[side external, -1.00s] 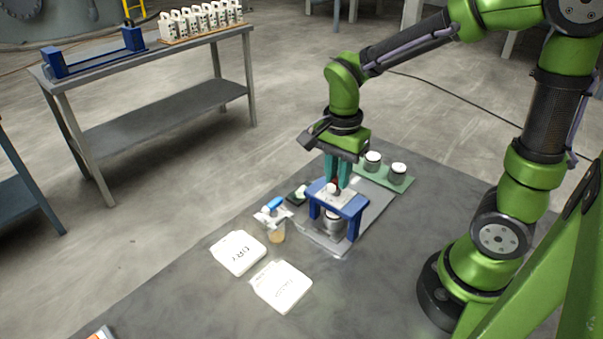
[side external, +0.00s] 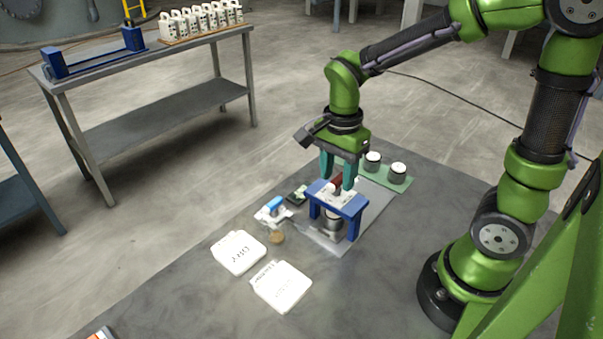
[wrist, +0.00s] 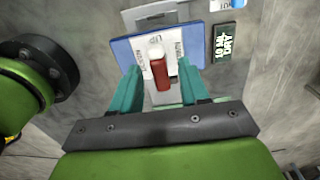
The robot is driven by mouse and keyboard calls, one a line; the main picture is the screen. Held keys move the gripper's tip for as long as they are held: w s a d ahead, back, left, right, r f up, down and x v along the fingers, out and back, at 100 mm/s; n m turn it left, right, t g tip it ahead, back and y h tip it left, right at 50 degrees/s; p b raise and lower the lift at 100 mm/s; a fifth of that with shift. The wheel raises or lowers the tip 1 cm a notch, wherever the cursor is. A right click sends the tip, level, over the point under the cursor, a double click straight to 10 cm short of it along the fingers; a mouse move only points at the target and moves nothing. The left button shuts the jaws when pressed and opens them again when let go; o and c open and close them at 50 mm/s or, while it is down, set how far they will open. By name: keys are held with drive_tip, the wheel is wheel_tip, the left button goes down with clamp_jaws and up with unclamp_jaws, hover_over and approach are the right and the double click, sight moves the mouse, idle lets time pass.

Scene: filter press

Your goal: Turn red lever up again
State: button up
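The red lever (side external: 338,181) sits on a white plate (wrist: 150,48) with printed labels, on top of the blue press frame (side external: 352,206). In the wrist view the red lever (wrist: 160,75) points toward my palm; I cannot tell its exact angle. My gripper (side external: 336,184) is above the press with its teal fingers apart. In the wrist view my gripper (wrist: 159,67) has one finger on each side of the lever, with gaps between. A round metal vessel (side external: 332,222) stands under the blue frame.
Two white-topped jars (side external: 398,169) stand on a green tray behind the press. A blue-and-white part (side external: 273,206), a dark tag (side external: 299,194) and a round tan item (side external: 277,238) lie left of it. White label boxes (side external: 283,285) lie in front.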

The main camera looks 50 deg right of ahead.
sight(338, 181)
wheel_tip(338, 181, up, 17)
idle(0.7)
drive_tip(key=shift+f, duration=0.1)
drive_tip(key=s+a+f+n+t+y, duration=0.1)
drive_tip(key=s+f+n+t, duration=0.5)
drive_tip(key=n, duration=0.8)
drive_tip(key=shift+a+t+y, duration=0.4)
drive_tip(key=shift+t+y, duration=0.1)
drive_tip(key=shift+t, duration=0.1)
